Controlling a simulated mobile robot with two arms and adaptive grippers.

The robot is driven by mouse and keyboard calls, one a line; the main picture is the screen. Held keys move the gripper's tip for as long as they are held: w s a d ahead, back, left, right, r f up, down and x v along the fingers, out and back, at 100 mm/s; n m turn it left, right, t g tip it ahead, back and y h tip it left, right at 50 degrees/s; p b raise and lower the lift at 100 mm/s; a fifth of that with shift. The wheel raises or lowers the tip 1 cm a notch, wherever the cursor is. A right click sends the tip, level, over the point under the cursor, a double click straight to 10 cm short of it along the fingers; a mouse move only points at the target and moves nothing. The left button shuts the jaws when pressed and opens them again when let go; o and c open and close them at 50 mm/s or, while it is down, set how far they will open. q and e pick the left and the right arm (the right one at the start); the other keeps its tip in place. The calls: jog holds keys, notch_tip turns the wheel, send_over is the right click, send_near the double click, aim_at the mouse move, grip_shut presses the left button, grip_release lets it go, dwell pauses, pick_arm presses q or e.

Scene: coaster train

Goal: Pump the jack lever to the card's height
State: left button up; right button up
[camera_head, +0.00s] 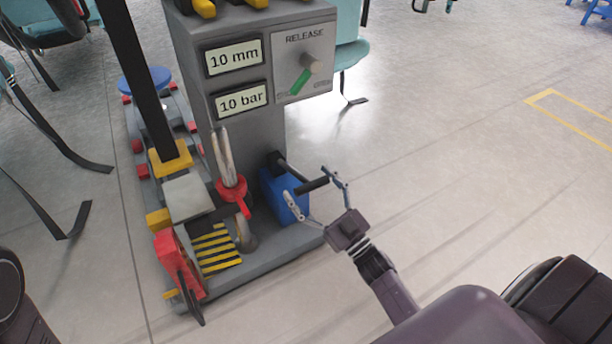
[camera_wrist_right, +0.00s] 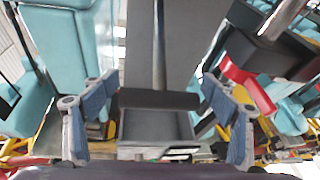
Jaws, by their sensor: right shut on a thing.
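The jack lever (camera_head: 312,185) has a black grip at the end of a rod from the blue block on the grey column's base. My right gripper (camera_head: 307,184) is shut on this grip, with a finger at either side. In the right wrist view the black grip (camera_wrist_right: 160,98) lies crosswise between the finger pads. The grey column carries two panels: a "10 mm" panel (camera_head: 234,58) above a "10 bar" panel (camera_head: 241,100). I cannot tell whether either is the card. My left gripper is not in view.
A RELEASE knob (camera_head: 309,64) with a green pointer sits right of the panels. A red clamp-like part (camera_head: 180,265) and a yellow-and-black striped plate (camera_head: 216,249) are at the lower left. Teal seats (camera_head: 349,55) stand behind.

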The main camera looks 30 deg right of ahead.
jog(key=shift+s+f, duration=0.2)
jog(key=shift+f, duration=0.35)
jog(key=shift+s+f, duration=0.2)
jog(key=shift+f, duration=0.3)
jog(key=o, duration=1.7)
jog(key=shift+r, duration=0.15)
jog(key=v, duration=1.2)
